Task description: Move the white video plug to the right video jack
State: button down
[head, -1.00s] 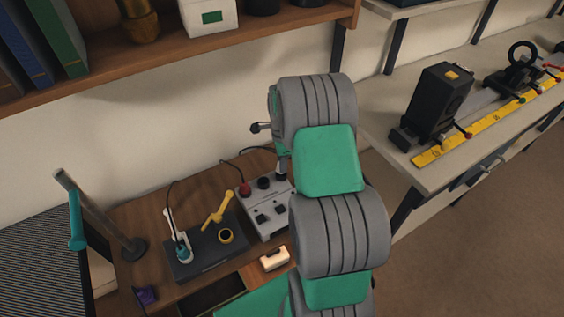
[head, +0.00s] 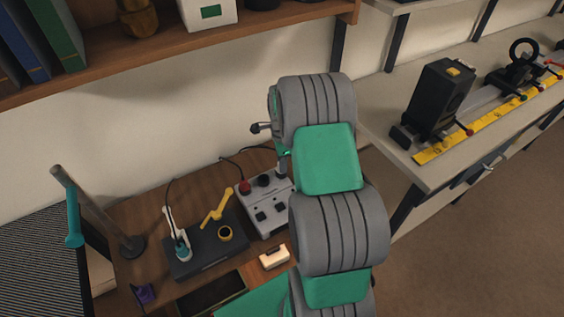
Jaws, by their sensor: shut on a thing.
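My arm rises through the middle of the head view, and its end is hidden behind its own links, so I do not see my gripper's fingers or anything in them. I cannot make out the white video plug. A grey box (head: 266,229) on the wooden desk has a red round part (head: 244,187), a black round part and two dark squares on its top. Its right side is partly covered by my arm. I cannot tell whether any of these parts is a video jack. Dark cables run behind the box.
Left of the grey box is a dark base (head: 208,261) with a white upright tool, a yellow lever and a yellow ring. A small cream block (head: 274,257) lies in front. A lamp stand (head: 108,220) stands left. A light bench (head: 433,170) is at right.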

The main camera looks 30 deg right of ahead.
jog(key=shift+f, duration=0.15)
jog(key=c, duration=1.1)
grip_release()
